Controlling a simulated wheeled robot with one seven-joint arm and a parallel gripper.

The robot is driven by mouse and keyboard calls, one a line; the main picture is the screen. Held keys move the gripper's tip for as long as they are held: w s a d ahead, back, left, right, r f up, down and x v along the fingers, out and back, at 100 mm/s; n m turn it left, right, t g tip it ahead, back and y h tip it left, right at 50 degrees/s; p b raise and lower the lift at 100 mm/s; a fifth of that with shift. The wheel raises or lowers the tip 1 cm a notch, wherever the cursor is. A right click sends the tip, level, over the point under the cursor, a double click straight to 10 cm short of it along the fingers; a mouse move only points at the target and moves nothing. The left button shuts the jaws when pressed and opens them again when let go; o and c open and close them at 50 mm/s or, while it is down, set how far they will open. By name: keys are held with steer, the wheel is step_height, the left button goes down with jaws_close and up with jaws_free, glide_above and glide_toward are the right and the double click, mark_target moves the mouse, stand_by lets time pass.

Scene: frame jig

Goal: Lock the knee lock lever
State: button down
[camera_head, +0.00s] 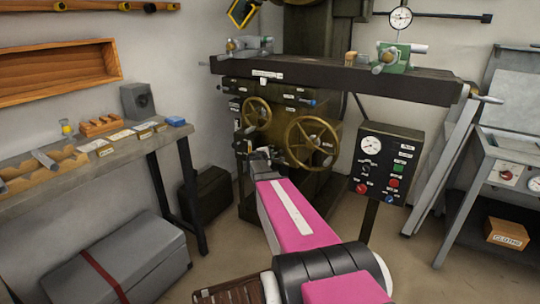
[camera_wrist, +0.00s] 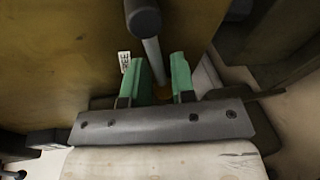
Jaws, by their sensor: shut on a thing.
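In the wrist view, a grey lever rod (camera_wrist: 153,55) with a dark rounded knob (camera_wrist: 143,18) runs between the green fingertips of my gripper (camera_wrist: 158,68). My gripper is shut on this rod, below its knob. The rod's lower end is hidden between the fingers. In the head view, my gripper (camera_head: 260,156) is at the lower left front of the dark milling machine (camera_head: 285,125); the gripped lever is not clear there. A small white label (camera_wrist: 125,62) sits beside the left finger, its words too small to read.
Two brass handwheels (camera_head: 312,142) (camera_head: 257,113) are close to my gripper. The machine table (camera_head: 340,78) juts out above. A control box (camera_head: 385,160) on a post stands to the right, a workbench (camera_head: 90,160) and a grey chest (camera_head: 125,262) to the left.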

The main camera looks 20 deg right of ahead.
steer(key=s+d+f+n+g+h, duration=0.2)
steer(key=s+f+n+g+h, duration=0.1)
steer(key=n, duration=0.8)
steer(key=shift+s+d+f, duration=0.35)
steer(key=shift+d+f, duration=0.05)
steer(key=shift+f, duration=0.05)
steer(key=shift+s+n+g, duration=0.1)
steer(key=shift+n+g, duration=0.2)
stand_by(0.3)
steer(key=c, duration=1.2)
jaws_free()
steer(key=v, duration=1)
steer(key=shift+s+a, duration=0.15)
steer(key=shift+a, duration=0.2)
